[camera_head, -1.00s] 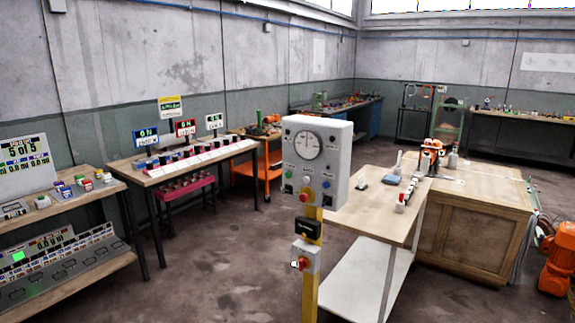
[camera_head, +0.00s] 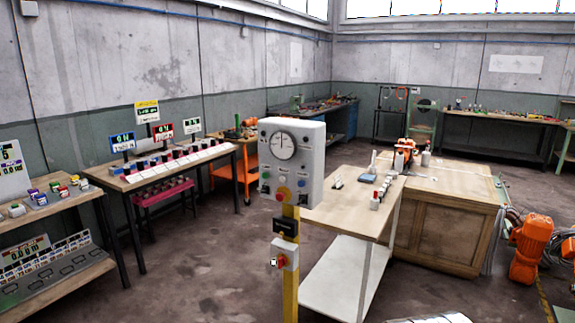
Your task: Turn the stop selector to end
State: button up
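A grey-white control box (camera_head: 306,160) stands on a yellow post (camera_head: 290,305) in the middle of the view. Its face has a round dial (camera_head: 283,145), small buttons, and a red-and-yellow knob (camera_head: 282,194). Below it on the post are a black box (camera_head: 286,226) and a smaller pale box (camera_head: 285,255) with a red knob (camera_head: 276,263). The labels are too small to read, so I cannot tell which control is the stop selector or where it points. My gripper is not in view.
A wooden workbench (camera_head: 350,205) with small items stands right behind the post. A wooden cabinet (camera_head: 440,230) and orange machine (camera_head: 530,245) are farther right. A table with coloured displays (camera_head: 190,160) and shelves (camera_head: 60,280) stand left. Floor (camera_head: 190,270) left of the post is clear.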

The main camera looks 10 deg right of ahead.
aim_at(303, 199)
jog(key=k, duration=1.35)
jog(key=u, duration=0.6)
jog(key=i, duration=1.05)
jog(key=u, duration=0.8)
jog(key=i, duration=1.45)
